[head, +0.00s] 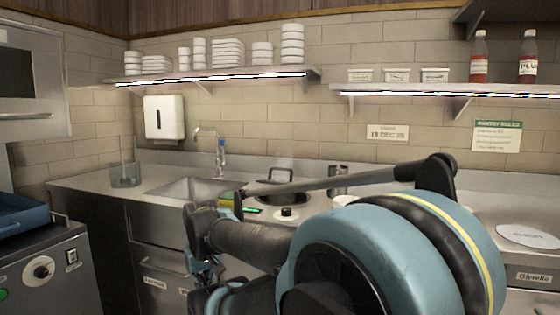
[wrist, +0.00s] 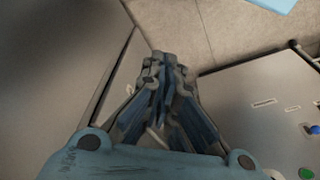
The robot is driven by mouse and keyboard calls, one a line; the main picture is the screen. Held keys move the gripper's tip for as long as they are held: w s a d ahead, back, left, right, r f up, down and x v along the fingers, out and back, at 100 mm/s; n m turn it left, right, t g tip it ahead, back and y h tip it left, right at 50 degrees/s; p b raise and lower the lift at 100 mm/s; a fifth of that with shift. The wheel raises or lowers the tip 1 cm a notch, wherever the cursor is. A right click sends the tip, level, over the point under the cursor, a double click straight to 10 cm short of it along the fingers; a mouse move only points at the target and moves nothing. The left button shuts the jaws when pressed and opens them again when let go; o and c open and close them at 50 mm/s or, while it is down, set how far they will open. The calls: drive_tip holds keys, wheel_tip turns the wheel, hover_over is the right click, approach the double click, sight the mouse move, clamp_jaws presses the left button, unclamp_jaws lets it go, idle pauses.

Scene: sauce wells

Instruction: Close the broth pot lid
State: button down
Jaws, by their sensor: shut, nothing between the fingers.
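The broth pot (head: 268,199) is set into the counter at the centre of the head view, and its dark opening shows. A pale lid with a black handle (head: 281,171) appears raised behind the opening. My arm crosses in front and hides part of the pot. My gripper (head: 203,275) hangs low in front of the counter, left of and below the pot, well apart from the lid. In the wrist view my gripper (wrist: 160,65) has its blue fingers together with nothing between them. The pot and lid do not show in the wrist view.
A sink (head: 195,188) with a tap lies left of the pot. A grey machine (head: 62,262) with a knob stands at the left; its top bears a blue tray (head: 22,216). Shelves with bowls and bottles hang above. The floor (wrist: 225,30) shows below my gripper.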

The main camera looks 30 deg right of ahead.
drive_tip(key=w+d+r+m, duration=0.1)
drive_tip(key=w+d+r, duration=0.2)
drive_tip(key=w+r, duration=0.35)
drive_tip(key=w+d+r+m, duration=0.2)
drive_tip(key=w+d+r, duration=0.1)
drive_tip(key=r, duration=0.6)
drive_tip(key=w+d+r+m+h, duration=0.1)
drive_tip(key=w+d+r, duration=0.3)
drive_tip(key=d+r, duration=0.3)
drive_tip(key=w+d+r+m, duration=0.2)
drive_tip(key=w+d+r, duration=0.2)
drive_tip(key=d+r, duration=0.25)
drive_tip(key=w+d+r+m+h, duration=0.1)
drive_tip(key=w+d+r, duration=0.3)
drive_tip(key=d+r, duration=0.25)
drive_tip(key=w+d+r+m, duration=0.1)
drive_tip(key=d+r+m, duration=0.1)
drive_tip(key=d+r, duration=0.35)
drive_tip(key=w+d+r+m, duration=0.1)
drive_tip(key=d+r, duration=0.2)
drive_tip(key=d, duration=0.6)
wheel_tip(320, 180, down, 13)
drive_tip(key=shift+s+g, duration=0.2)
drive_tip(key=shift+g, duration=0.1)
